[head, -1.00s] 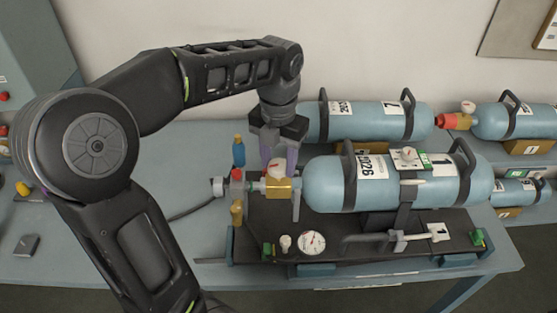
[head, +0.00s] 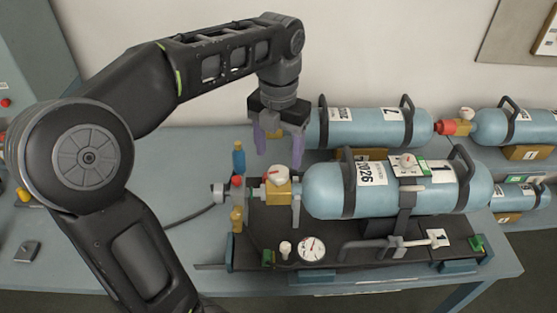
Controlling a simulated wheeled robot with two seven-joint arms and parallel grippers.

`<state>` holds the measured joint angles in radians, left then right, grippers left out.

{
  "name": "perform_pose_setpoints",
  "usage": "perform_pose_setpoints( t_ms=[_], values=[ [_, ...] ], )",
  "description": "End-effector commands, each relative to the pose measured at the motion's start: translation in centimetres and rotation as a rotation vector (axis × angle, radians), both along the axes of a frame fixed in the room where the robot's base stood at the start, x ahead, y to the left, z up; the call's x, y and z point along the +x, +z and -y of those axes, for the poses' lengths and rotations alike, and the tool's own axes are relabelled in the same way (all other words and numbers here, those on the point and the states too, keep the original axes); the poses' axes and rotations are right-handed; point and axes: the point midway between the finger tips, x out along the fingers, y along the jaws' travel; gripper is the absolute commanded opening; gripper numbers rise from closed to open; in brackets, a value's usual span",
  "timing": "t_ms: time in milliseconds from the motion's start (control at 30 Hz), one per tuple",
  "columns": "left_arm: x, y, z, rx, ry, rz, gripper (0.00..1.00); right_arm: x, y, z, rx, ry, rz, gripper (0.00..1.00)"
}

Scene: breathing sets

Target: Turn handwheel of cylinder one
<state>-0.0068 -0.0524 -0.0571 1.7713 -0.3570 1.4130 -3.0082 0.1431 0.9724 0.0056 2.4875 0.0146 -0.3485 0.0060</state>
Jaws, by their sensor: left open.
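The front pale blue cylinder (head: 330,190) lies on its side in a dark cradle board (head: 340,228); its tag appears to read 1. At its left end is a brass valve block (head: 284,188) topped by a white handwheel (head: 279,175) with a red mark. My left gripper (head: 279,156) points down with its purple fingers spread wide, just above and behind the handwheel. It is empty, and the handwheel is in plain view below it. My right gripper is not in view.
A pressure gauge (head: 312,249) sits on the board's front. Another cylinder (head: 365,128) lies behind, with more at the right. A blue-topped fitting (head: 239,157) and a red-capped fitting (head: 237,182) stand left of the valve.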

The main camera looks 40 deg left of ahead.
Motion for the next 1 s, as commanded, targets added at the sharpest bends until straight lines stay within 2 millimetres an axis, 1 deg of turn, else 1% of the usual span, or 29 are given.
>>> perform_pose_setpoints(
  t_ms=[33, 167, 533, 633, 733, 900, 1000],
  values=[
    [0.0, 1.4, -0.1, 0.0, 0.003, 0.0, 0.66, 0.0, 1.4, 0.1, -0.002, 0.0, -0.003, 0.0],
    [0.0, 2.3, 0.0, 0.001, 0.002, 0.001, 0.66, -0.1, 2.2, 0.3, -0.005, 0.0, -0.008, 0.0],
    [0.0, 2.4, 0.0, 0.001, 0.001, 0.002, 0.66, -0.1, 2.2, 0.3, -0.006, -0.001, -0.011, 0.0],
    [-0.1, 2.2, -0.4, 0.002, 0.011, -0.002, 0.66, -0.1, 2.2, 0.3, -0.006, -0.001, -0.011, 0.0],
    [-0.7, 1.7, -1.9, 0.002, 0.054, -0.016, 0.66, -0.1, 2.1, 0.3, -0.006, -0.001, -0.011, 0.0],
    [-2.3, 0.7, -5.7, 0.008, 0.167, -0.044, 0.66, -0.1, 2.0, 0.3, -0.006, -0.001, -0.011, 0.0],
    [-3.2, 0.6, -7.4, 0.015, 0.23, -0.051, 0.66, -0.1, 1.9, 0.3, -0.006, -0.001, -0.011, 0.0]
  ],
)
